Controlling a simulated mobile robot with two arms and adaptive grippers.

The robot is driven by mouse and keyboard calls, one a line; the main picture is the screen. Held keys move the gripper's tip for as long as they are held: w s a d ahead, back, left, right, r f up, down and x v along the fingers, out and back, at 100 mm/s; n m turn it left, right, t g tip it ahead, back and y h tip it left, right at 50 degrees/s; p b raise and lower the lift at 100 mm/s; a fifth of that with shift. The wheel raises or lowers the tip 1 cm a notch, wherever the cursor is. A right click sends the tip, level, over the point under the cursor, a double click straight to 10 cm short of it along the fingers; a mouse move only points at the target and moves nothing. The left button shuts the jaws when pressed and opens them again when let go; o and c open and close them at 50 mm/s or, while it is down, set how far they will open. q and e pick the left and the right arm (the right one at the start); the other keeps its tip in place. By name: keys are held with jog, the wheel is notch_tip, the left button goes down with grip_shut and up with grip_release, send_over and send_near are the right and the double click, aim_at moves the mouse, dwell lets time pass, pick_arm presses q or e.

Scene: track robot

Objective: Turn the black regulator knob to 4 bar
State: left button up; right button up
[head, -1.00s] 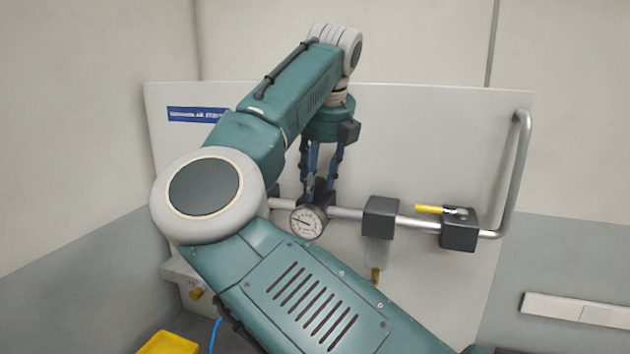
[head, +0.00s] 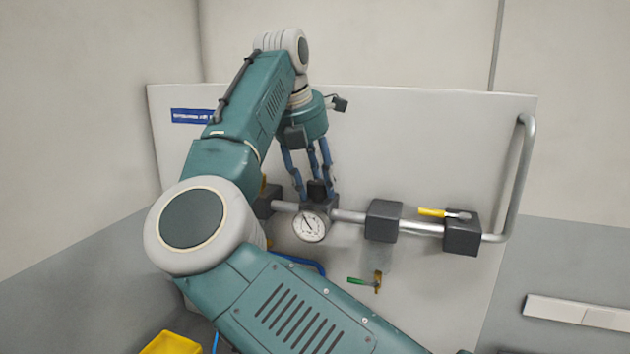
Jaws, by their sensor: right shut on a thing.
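The black regulator knob (head: 317,189) stands upright on top of the regulator on the pipe. My right gripper (head: 313,193) reaches down from above, its blue fingers around the knob and shut on it. The fingers hide part of the knob. The round white pressure gauge (head: 310,227) sits on the regulator's front, just below. Its needle points up and to the left; the numbers are too small to read. My left gripper is not in view.
The silver pipe (head: 346,216) runs along a white panel (head: 430,140). A dark filter block (head: 384,221) and a valve with a yellow lever (head: 432,213) stand to the right. A small green-handled drain (head: 362,281) hangs below. A yellow bin (head: 170,344) is at bottom left.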

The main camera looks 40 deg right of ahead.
jog(key=shift+d+r+m, duration=0.15)
jog(key=shift+r+m, duration=0.15)
jog(key=shift+m, duration=0.3)
jog(key=o, duration=1.1)
jog(key=shift+s+d+f, duration=0.1)
jog(key=shift+a+r, duration=0.25)
jog(key=shift+r, duration=0.15)
jog(key=v, duration=1.1)
jog(key=shift+a, duration=0.1)
